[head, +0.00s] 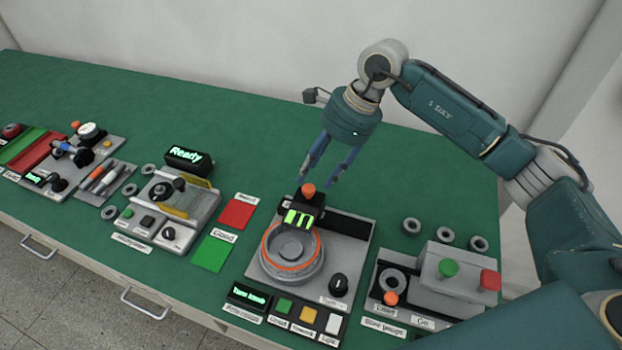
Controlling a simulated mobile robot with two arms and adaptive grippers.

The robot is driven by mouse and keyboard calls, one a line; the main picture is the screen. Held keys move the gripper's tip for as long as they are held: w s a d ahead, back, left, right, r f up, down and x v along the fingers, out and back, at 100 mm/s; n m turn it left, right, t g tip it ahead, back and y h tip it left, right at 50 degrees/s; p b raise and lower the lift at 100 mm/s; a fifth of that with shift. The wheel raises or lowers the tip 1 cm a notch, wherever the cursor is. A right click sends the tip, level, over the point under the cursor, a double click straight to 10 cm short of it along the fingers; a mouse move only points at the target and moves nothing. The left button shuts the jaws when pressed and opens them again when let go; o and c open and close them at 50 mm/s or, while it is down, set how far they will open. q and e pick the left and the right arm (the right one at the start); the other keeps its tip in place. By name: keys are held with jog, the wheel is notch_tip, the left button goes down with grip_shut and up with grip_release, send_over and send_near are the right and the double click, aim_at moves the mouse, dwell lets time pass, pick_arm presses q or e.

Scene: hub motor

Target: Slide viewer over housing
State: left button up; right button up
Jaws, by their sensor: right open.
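The viewer (312,205) is a small black block with an orange knob on top and a lit green display on its front. It stands at the back of the round grey housing (290,255), which has an orange ring around it. In the head view the viewer overlaps the housing's back rim; most of the housing's top shows. My right gripper (319,181) points down just above and behind the viewer. Its blue fingers are apart with nothing between them, and contact with the knob is not visible. My left gripper is not in view.
The housing sits on a grey station plate (347,252) with a black knob (338,285) and colored buttons in front. Left are red and green cards (210,252). The table's back is clear.

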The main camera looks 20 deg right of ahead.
jog(key=v, duration=0.7)
jog(key=shift+r, duration=0.2)
